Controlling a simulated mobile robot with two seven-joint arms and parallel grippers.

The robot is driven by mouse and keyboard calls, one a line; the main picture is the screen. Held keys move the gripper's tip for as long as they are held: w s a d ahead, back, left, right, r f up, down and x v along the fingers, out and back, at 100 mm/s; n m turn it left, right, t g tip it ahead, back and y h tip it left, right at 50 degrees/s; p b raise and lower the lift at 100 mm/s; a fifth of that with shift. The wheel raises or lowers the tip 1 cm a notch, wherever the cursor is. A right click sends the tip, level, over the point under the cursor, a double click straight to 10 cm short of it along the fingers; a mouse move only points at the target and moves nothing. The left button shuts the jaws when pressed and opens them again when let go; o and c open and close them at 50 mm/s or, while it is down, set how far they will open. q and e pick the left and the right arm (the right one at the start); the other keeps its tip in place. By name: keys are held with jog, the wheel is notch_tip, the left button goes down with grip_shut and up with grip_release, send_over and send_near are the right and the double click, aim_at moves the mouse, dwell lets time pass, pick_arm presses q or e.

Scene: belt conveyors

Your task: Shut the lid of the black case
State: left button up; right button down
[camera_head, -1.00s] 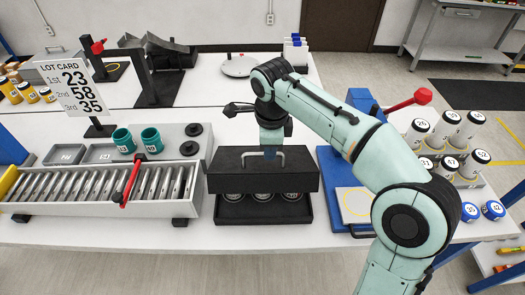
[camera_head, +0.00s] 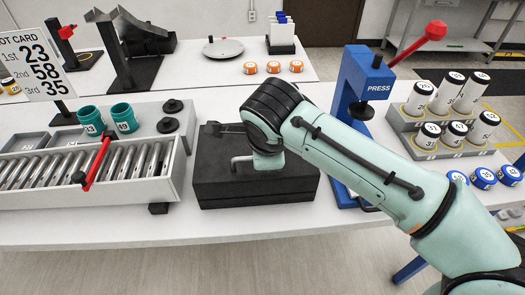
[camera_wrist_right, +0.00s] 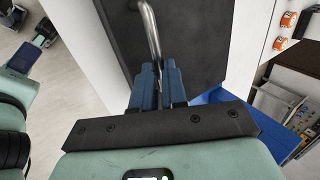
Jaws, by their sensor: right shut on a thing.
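The black case (camera_head: 255,195) stands on the white table in the middle of the head view. Its lid (camera_head: 295,180) lies level over the base with no gap that I can see, and the contents are hidden. A grey metal handle (camera_head: 240,163) is on the lid. In the wrist view my right gripper (camera_wrist_right: 158,84) has its blue fingers shut on the handle (camera_wrist_right: 150,28), with the dark lid (camera_wrist_right: 195,40) behind. In the head view my right wrist hides the fingers. My left gripper is not in view.
A roller conveyor (camera_head: 100,172) with a red bar stands close left of the case. A blue press (camera_head: 352,120) with a red-knobbed lever stands close right. Numbered white canisters (camera_head: 455,95) fill a rack farther right. The table front is clear.

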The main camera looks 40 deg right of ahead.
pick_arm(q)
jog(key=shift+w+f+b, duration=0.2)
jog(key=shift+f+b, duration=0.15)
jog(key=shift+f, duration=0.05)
pick_arm(e)
jog(key=shift+s+a+f, duration=0.2)
jog(key=shift+f, duration=0.45)
jog(key=c, duration=1.2)
grip_release()
jog(key=shift+s, duration=0.1)
jog(key=shift+o, duration=0.2)
